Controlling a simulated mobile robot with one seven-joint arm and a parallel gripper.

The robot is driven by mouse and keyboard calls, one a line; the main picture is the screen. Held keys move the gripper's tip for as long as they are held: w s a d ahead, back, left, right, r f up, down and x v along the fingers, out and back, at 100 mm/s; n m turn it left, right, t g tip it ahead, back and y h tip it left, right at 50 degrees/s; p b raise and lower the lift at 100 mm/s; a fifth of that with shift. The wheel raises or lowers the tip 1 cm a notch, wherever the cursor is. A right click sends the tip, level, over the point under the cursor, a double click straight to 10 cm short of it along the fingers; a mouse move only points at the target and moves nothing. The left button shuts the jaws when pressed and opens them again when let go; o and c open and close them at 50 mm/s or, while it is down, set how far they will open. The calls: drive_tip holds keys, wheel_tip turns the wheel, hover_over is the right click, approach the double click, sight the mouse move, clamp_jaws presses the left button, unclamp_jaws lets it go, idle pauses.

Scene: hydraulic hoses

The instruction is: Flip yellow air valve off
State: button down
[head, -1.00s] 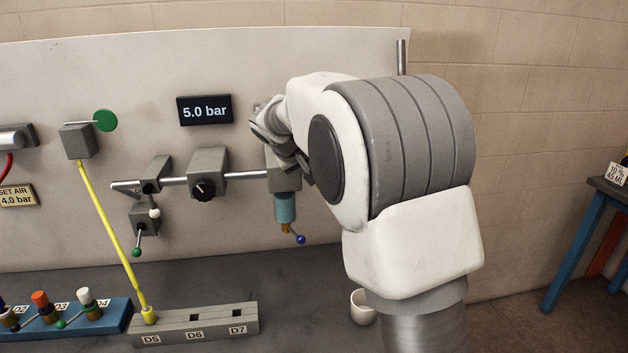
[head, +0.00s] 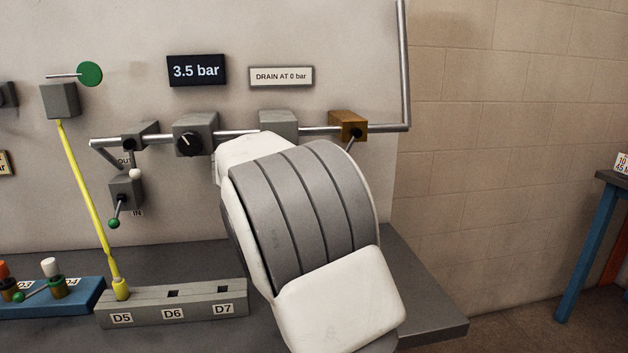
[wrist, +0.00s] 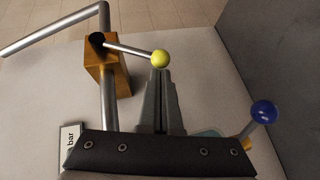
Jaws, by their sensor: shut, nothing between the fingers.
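The yellow air valve is a brass-coloured block (head: 347,124) on the steel pipe at the right end of the panel in the head view. In the wrist view the block (wrist: 112,72) shows its metal lever (wrist: 132,49) reaching right to a yellow ball knob (wrist: 160,58). My gripper (wrist: 161,76) is shut and empty, its fingertips just below the yellow knob in the picture. I cannot tell whether they touch it. In the head view my arm hides the gripper and the knob; only part of the lever (head: 352,143) shows.
A blue ball lever (wrist: 264,112) stands right of the fingers in the wrist view. The pressure display (head: 196,71) reads 3.5 bar. A sign (head: 281,76) reads "DRAIN AT 0 bar". A grey dock (head: 197,313) marked D5 to D7 holds a yellow hose (head: 85,190).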

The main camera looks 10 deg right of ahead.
drive_tip(key=shift+d+f+n+t+h+b, duration=0.3)
drive_tip(key=shift+d+f+b, duration=0.35)
drive_tip(key=shift+b, duration=0.45)
drive_tip(key=shift+d+f+n+t+h+b, duration=0.15)
drive_tip(key=shift+d+f+h+b, duration=0.3)
drive_tip(key=shift+d+b, duration=0.55)
drive_tip(key=shift+d+f+n+t+h+b, duration=0.15)
drive_tip(key=shift+d+f+n+h+b, duration=0.3)
drive_tip(key=shift+b, duration=0.8)
drive_tip(key=shift+d+f, duration=0.1)
drive_tip(key=shift+d, duration=0.15)
drive_tip(key=p+v, duration=0.3)
drive_tip(key=v, duration=1.4)
drive_tip(key=shift+s+a+r, duration=0.2)
drive_tip(key=shift+a, duration=0.15)
drive_tip(key=shift+d, duration=0.1)
